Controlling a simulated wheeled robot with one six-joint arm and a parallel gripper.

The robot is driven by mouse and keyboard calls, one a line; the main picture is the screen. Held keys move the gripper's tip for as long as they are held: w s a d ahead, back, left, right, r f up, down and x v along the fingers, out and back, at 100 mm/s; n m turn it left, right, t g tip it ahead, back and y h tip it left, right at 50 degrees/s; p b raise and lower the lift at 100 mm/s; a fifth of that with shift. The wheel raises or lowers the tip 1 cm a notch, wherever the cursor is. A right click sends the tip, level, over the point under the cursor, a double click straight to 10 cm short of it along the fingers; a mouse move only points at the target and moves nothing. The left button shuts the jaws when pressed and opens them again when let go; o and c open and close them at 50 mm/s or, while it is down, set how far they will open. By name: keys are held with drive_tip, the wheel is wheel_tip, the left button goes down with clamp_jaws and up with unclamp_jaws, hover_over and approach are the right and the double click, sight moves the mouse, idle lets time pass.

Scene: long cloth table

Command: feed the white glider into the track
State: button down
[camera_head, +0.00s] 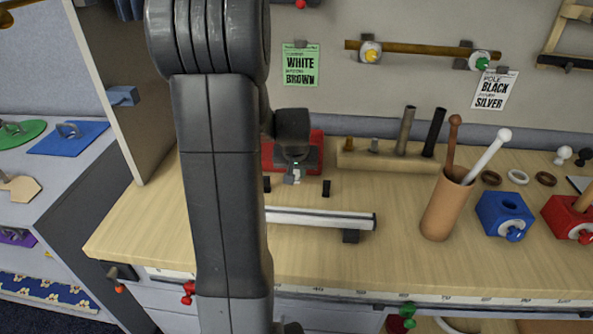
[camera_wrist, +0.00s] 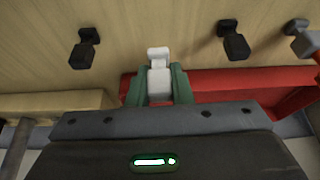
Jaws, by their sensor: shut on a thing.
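The white glider (camera_wrist: 158,72) is a small white piece between the green fingertips of my gripper (camera_wrist: 158,86) in the wrist view. My gripper is shut on it. In the head view my gripper (camera_head: 294,172) hangs in front of the red tray (camera_head: 313,140), with the glider small and pale at its tip. The track (camera_head: 320,218) is a white rail with dark edging, lying nearer the front of the table than my gripper. Its right end shows with a dark support below. Its left part is hidden behind my arm. I cannot make out the track in the wrist view.
Two small black posts (camera_head: 326,188) stand between the tray and track. A wooden rack (camera_head: 385,158) with several rods is right of the tray. An orange cup (camera_head: 447,205) holds sticks, with blue (camera_head: 503,215) and red (camera_head: 570,218) blocks beyond.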

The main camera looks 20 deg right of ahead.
sight(296, 180)
drive_tip(key=shift+f+b, duration=1.7)
drive_tip(key=shift+f, duration=0.5)
drive_tip(key=c, duration=1.2)
unclamp_jaws()
drive_tip(key=shift+r, duration=0.1)
drive_tip(key=shift+r+p, duration=0.85)
drive_tip(key=shift+r, duration=0.2)
drive_tip(key=shift+c, duration=0.5)
